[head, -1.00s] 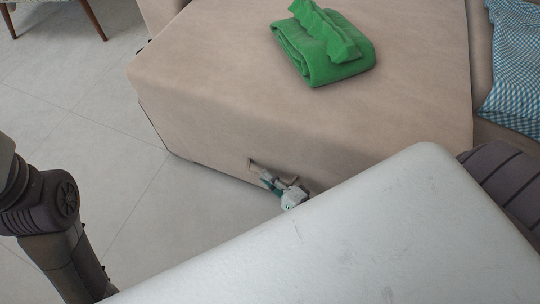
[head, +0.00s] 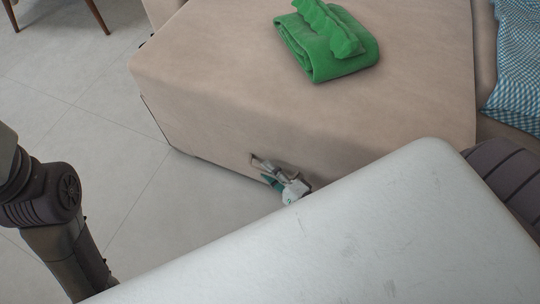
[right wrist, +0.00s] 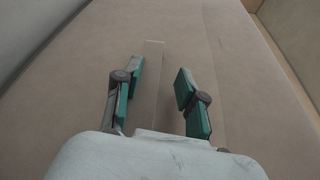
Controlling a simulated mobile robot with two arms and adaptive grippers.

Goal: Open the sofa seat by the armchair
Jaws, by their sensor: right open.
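The beige sofa seat (head: 400,90) is closed, with a flat top and a front face dropping towards the floor. A pull strap (right wrist: 149,80) of the same fabric is on its front face. My right gripper (head: 265,168) is at the strap, low on the front face. In the right wrist view, its two green and grey fingers (right wrist: 160,68) are apart, with the strap between them, nearer the left finger. I cannot tell whether a finger touches it. My left arm shows at the left edge, but its gripper is out of view.
A folded green towel (head: 325,42) lies on the seat top. A blue checked cloth (head: 515,70) lies at the right. Wooden chair legs (head: 97,15) stand at the top left. Grey tiled floor (head: 95,100) is clear on the left.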

